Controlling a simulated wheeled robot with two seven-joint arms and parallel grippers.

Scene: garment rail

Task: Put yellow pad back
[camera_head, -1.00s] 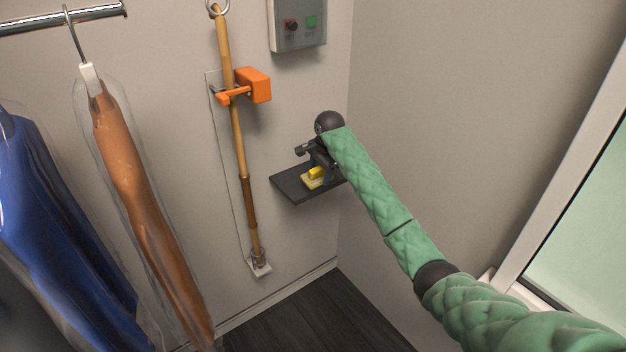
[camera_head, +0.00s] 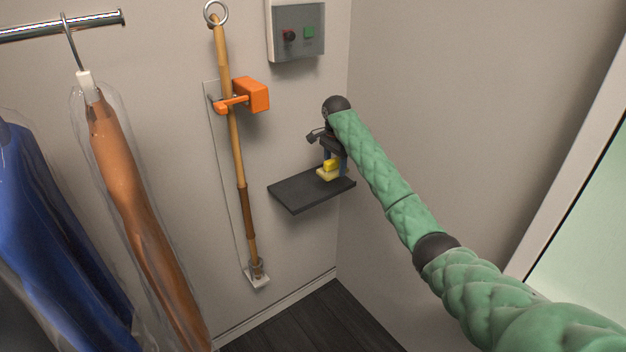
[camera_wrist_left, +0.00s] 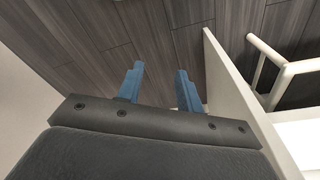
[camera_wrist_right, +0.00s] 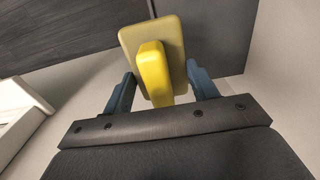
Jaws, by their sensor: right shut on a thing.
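The yellow pad (camera_head: 328,174) is a pale yellow slab with a brighter yellow grip block on top. It is at the right part of the dark wall shelf (camera_head: 300,193); whether it touches the shelf or hangs just above cannot be told. My right gripper (camera_head: 335,160) is shut on the pad from above. In the right wrist view, the pad (camera_wrist_right: 153,70) sits between the blue fingers (camera_wrist_right: 160,88), with the dark shelf (camera_wrist_right: 215,35) behind it. My left gripper (camera_wrist_left: 160,82) shows only in the left wrist view, fingers apart with nothing between them.
A wooden pole (camera_head: 237,150) stands in an orange clamp (camera_head: 252,95) left of the shelf. A grey switch box (camera_head: 296,45) is above. Bagged orange (camera_head: 125,180) and blue (camera_head: 45,235) garments hang at left. A white panel (camera_wrist_left: 235,95) stands beside my left gripper.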

